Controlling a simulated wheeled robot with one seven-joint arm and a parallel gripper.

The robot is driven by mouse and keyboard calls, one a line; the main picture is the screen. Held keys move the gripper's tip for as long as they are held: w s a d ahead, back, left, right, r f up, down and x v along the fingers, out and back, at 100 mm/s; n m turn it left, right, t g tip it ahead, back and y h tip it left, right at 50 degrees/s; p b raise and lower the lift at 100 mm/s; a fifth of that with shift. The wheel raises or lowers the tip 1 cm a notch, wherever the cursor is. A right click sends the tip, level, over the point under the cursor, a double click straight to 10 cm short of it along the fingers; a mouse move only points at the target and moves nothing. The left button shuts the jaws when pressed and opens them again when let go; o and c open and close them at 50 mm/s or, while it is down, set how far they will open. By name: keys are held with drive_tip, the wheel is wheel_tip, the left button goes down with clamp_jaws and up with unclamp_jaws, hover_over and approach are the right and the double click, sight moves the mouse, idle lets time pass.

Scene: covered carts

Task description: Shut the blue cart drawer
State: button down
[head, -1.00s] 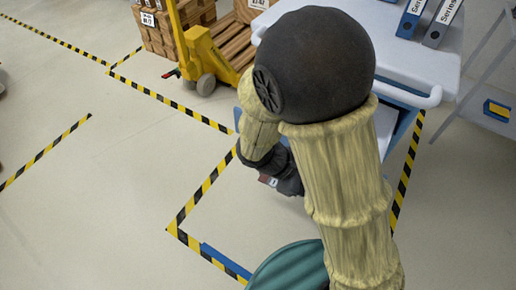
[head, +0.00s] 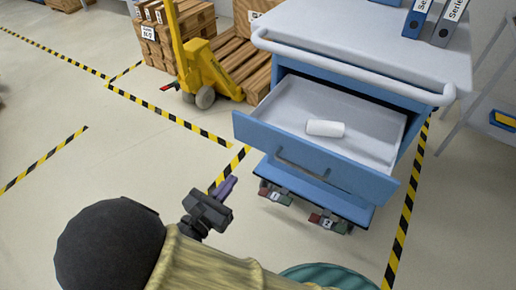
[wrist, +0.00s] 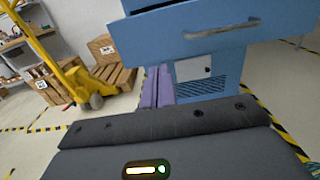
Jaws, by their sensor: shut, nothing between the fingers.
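The blue cart (head: 415,92) stands at the right in the head view. Its blue-fronted drawer (head: 345,176) is pulled far out, with a bar handle (head: 302,169) on the front. A white roll-shaped item (head: 325,128) lies inside the drawer. My gripper (head: 226,188) is shut and empty, in front of the cart and left of the drawer front, apart from it. In the wrist view, the purple fingers (wrist: 158,88) are together, and the drawer front (wrist: 215,38) with its handle (wrist: 222,30) shows above and to the right of them.
A yellow pallet jack (head: 195,60) and boxes on pallets (head: 175,35) stand at the back left. Binders (head: 430,20) stand on the cart top. Yellow-black tape (head: 407,200) marks the floor around the cart. The floor at the left is clear.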

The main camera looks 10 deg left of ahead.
sight(264, 141)
drive_tip(key=b+x, duration=0.4)
drive_tip(key=x, duration=1)
drive_tip(key=shift+f, duration=0.1)
